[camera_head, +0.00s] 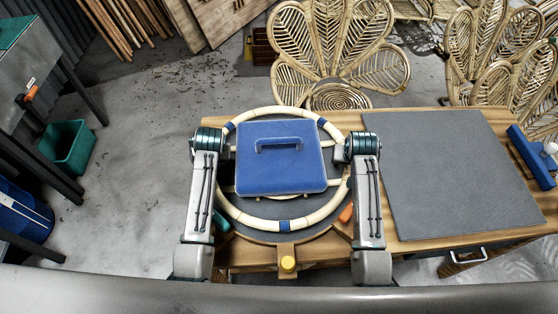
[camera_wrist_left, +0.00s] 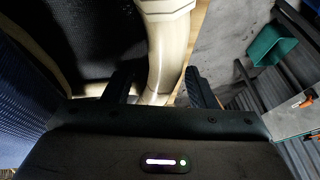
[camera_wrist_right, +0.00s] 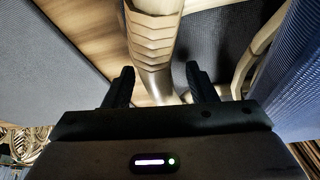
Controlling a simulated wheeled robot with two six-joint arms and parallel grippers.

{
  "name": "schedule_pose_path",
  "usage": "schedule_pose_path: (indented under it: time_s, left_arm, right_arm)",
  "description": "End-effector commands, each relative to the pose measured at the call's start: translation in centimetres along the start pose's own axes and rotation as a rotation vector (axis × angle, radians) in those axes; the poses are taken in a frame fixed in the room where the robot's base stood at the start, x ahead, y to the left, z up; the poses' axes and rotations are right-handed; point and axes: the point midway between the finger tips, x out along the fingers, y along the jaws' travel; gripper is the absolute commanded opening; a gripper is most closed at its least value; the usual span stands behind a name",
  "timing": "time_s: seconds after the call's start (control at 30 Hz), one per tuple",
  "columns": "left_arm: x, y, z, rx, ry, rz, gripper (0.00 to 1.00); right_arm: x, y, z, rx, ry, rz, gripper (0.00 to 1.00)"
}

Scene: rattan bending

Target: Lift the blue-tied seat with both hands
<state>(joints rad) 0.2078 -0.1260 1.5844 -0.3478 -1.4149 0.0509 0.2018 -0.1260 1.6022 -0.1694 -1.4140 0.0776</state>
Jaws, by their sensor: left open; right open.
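The seat is a round cream rattan ring (camera_head: 246,219) with blue ties, lying on a dark round plate on the wooden workbench. A blue block with a handle (camera_head: 281,170) sits on top, inside the ring. My left gripper (camera_wrist_left: 163,88) is open, with its fingers on either side of the ring's left part (camera_wrist_left: 163,45). My right gripper (camera_wrist_right: 160,84) is open, with its fingers on either side of the ring's right part (camera_wrist_right: 154,75). In the head view the wrists hide both sets of fingertips. I cannot tell whether the fingers touch the rattan.
A grey mat (camera_head: 440,165) covers the right of the workbench (camera_head: 385,108) and is bare. A yellow knob (camera_head: 288,264) is at the front. A blue tool (camera_head: 532,155) lies at the right edge. Rattan chairs (camera_head: 330,50) stand behind. A green bin (camera_head: 68,146) is on the floor at left.

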Motion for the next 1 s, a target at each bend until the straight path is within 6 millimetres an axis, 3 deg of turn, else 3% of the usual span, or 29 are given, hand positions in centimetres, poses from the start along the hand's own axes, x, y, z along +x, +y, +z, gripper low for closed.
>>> schedule_pose_path:
  time_s: [0.37,0.63,1.0]
  left_arm:
    - [0.51,0.00,-0.02,0.000,0.001,0.000,0.51]
    - [0.49,0.01,-0.01,0.000,0.001,0.000,0.00]
    - [0.36,-0.03,-0.15,-0.001,0.004,0.000,0.00]
  right_arm:
    - [0.49,0.00,-0.02,0.000,0.001,0.000,0.51]
    - [0.48,-0.01,-0.02,0.000,0.001,0.000,0.00]
    - [0.34,-0.01,-0.16,0.001,0.004,0.000,0.00]
